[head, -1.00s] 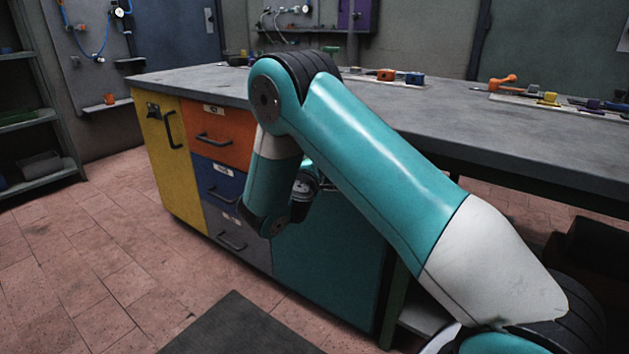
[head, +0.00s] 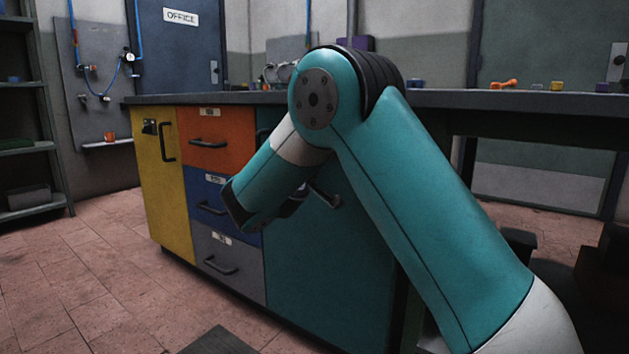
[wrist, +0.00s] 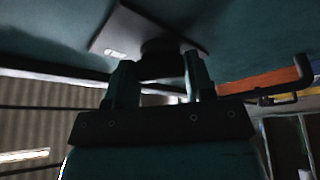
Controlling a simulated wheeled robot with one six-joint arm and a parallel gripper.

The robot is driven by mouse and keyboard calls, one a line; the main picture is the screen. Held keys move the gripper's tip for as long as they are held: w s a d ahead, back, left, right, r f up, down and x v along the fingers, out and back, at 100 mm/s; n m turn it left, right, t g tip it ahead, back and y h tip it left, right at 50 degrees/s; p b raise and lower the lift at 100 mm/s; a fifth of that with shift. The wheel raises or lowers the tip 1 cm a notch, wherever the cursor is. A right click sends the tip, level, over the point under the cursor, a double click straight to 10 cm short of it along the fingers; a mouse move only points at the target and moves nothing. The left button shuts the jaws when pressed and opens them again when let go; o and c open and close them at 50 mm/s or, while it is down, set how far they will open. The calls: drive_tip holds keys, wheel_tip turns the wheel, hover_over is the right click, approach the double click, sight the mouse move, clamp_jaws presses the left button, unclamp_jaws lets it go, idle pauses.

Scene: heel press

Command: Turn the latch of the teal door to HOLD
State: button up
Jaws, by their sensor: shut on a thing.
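The teal door (head: 330,265) is the wide front at the right of the cabinet in the head view, and it looks shut. In the wrist view its teal surface (wrist: 235,35) fills the top. A dark latch plate (wrist: 118,35) is on it, with a small pale marking too blurred to read. The dark latch (wrist: 160,50) stands out from the plate. My gripper (wrist: 160,78) is shut on the latch, one teal finger on each side. The latch's angle is hard to tell in the shadow. In the head view my arm hides the latch.
Left of the teal door are orange (head: 218,140), blue (head: 222,205) and grey (head: 230,265) drawers with bar handles, then a yellow door (head: 160,190). The worktop (head: 470,100) overhangs above. Open tiled floor (head: 90,280) lies at the left.

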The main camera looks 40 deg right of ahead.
drive_tip(key=shift+f+m+h+b, duration=0.2)
drive_tip(key=shift+m+h+b, duration=0.2)
drive_tip(key=shift+m+b, duration=0.75)
drive_tip(key=shift+r+b, duration=0.15)
drive_tip(key=shift+b, duration=0.15)
drive_tip(key=o, duration=0.9)
